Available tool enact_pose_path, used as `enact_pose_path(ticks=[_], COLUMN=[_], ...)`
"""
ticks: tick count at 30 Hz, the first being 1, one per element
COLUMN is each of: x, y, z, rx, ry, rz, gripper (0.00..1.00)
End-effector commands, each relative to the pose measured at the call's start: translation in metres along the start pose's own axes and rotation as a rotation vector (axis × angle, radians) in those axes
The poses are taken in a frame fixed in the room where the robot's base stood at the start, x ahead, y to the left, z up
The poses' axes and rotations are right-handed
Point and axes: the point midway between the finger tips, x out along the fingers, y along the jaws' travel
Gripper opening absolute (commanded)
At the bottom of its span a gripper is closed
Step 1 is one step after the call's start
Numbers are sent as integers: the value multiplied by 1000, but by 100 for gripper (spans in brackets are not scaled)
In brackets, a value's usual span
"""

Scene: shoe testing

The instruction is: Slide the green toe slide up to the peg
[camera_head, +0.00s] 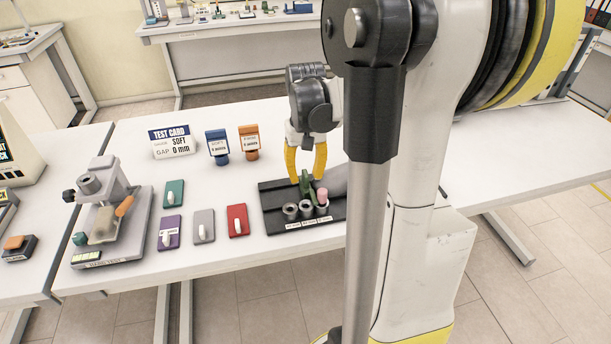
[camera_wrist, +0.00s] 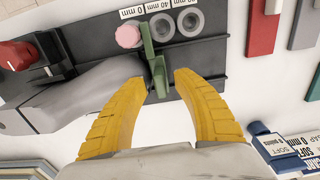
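The green toe slide (camera_wrist: 150,55) stands on the black fixture (camera_wrist: 215,62), beside the pink-topped peg (camera_wrist: 128,36) in the wrist view. The slide also shows in the head view (camera_head: 305,185), partly hidden by my fingers. My gripper (camera_wrist: 161,78) points down over the fixture, its yellow fingers apart on either side of the slide's near end. Space shows between the fingers and the slide, so it is not gripped. In the head view my gripper (camera_head: 306,177) is just above the slide. The peg (camera_head: 322,195) is close to the slide's front right.
Grey ring-shaped pieces (camera_wrist: 188,22) stand beside the peg, near size labels. A grey, shoe-like form (camera_wrist: 85,95) lies on the fixture. Coloured plates, including a red one (camera_head: 238,220), lie left of it. Blue (camera_head: 217,143) and orange (camera_head: 249,139) card stands are behind.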

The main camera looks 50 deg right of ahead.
Motion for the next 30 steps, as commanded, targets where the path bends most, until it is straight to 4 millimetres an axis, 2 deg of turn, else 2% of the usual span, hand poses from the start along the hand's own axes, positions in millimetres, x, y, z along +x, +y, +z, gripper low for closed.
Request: enact_pose_path(ticks=[4,5,7,8,26,27,28,30], x=[0,0,-1,-1,0,0,0,0], y=[0,0,0,0,0,0,0,0], z=[0,0,0,0,0,0,0,0], rx=[0,0,0,0,0,0,0,0], ry=[0,0,0,0,0,0,0,0], rz=[0,0,0,0,0,0,0,0], gripper=[34,27,6,0,0,23,32,34])
